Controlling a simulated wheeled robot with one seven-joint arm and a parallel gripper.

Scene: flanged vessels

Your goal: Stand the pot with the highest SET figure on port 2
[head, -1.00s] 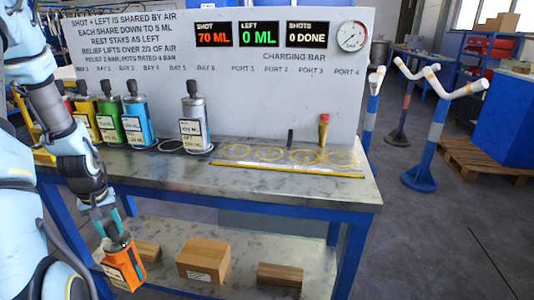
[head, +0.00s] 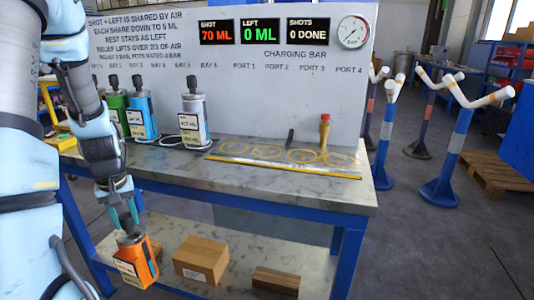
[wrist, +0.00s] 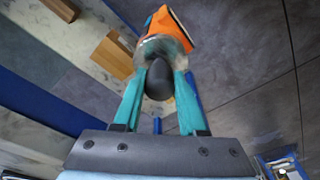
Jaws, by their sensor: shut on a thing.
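My gripper (head: 124,217) is shut on the knob of an orange pot (head: 135,265), held tilted in front of the bench, below its top. In the wrist view the orange pot (wrist: 172,25) hangs beyond the fingers, its black knob (wrist: 159,80) between them. Its label is too small to read. A green pot (head: 114,112), a blue pot (head: 142,117) and a silver pot (head: 193,120) stand on the bench at the bays; the arm hides the bays further left. Port 2 is one of several yellow rings (head: 268,153) on the charging bar; the rings look empty.
The panel (head: 250,90) reads SHOT 70 ML, LEFT 0 ML, SHOTS 0 DONE. Boxes (head: 201,259) lie on the lower shelf. Blue posts (head: 447,160) stand at right.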

